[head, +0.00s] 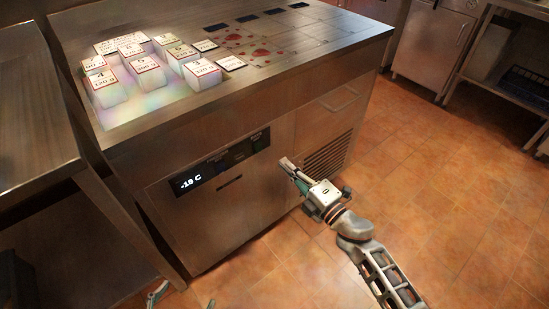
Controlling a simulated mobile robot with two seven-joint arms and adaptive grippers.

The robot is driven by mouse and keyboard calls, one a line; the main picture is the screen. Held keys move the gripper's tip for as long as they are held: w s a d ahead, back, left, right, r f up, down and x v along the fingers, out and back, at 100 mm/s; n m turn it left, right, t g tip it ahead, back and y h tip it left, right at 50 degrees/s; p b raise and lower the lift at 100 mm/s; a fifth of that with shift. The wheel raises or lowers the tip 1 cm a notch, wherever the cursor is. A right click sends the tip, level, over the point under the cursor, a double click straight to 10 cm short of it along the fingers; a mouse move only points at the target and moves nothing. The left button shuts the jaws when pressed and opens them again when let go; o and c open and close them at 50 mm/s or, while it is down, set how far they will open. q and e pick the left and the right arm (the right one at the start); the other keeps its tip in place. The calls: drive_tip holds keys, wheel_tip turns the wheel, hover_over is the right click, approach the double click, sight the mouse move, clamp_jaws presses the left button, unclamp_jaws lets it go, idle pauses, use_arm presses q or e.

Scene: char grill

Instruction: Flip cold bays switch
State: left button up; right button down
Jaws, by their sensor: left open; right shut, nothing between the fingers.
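A dark control panel (222,163) is set in the front of the steel counter, with a lit display (187,183) reading about -18 C at its left. Small dark controls sit to the right of the display, among them a dark square (258,141) at the right end. Their labels are too small to read, and I cannot tell which is the cold bays switch or how it is set. My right gripper (286,164) is shut and empty, just right of and slightly below the panel's right end, apparently apart from it. My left gripper (184,299) is open at the bottom edge, only its fingertips showing, well below the panel.
The steel counter (330,50) carries several white labelled blocks (150,72) and flat red pieces (260,54). A vent grille (328,158) lies right of my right gripper. Another steel table (35,110) stands at left. The tiled floor (430,180) at right is clear.

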use_arm(q)
drive_tip(key=shift+s+a+f, duration=0.1)
drive_tip(key=shift+s+a, duration=0.05)
use_arm(e)
drive_tip(key=v, duration=0.3)
drive_tip(key=shift+s+r, duration=0.15)
drive_tip(key=shift+r, duration=0.2)
use_arm(q)
drive_tip(key=shift+s, duration=0.1)
